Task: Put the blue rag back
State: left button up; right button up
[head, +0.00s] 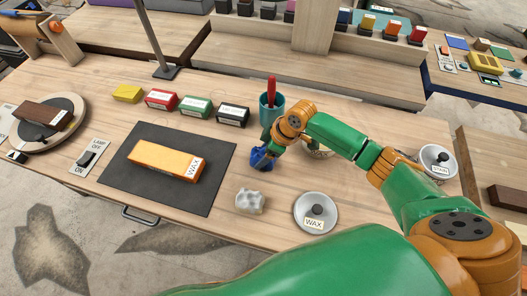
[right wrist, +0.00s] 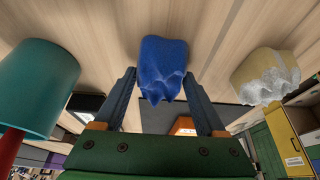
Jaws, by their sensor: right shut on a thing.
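The blue rag (head: 259,160) is a small crumpled cloth near the middle of the workbench, just right of the dark mat. My right gripper (head: 264,153) points down over it and is shut on it. In the right wrist view the blue rag (right wrist: 163,68) sits between the two fingers (right wrist: 160,100). The rag is close to the bench top; I cannot tell whether it touches it. My arm hides part of the bench behind it. My left gripper is not in view.
A teal cup (head: 266,118) with a red-handled tool stands just behind the gripper. A crumpled white rag (head: 249,201) and a round WAX lid (head: 316,211) lie in front. An orange WAX block (head: 160,158) lies on the dark mat (head: 128,188). Several coloured blocks line up behind.

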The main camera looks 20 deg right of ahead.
jog(key=shift+d+f, duration=0.1)
jog(key=o, duration=1.3)
jog(key=shift+c, duration=0.2)
jog(key=shift+r, duration=0.25)
jog(key=v, duration=1.1)
jog(key=shift+r+p, duration=0.3)
jog(key=shift+r, duration=0.1)
jog(key=shift+s, duration=0.2)
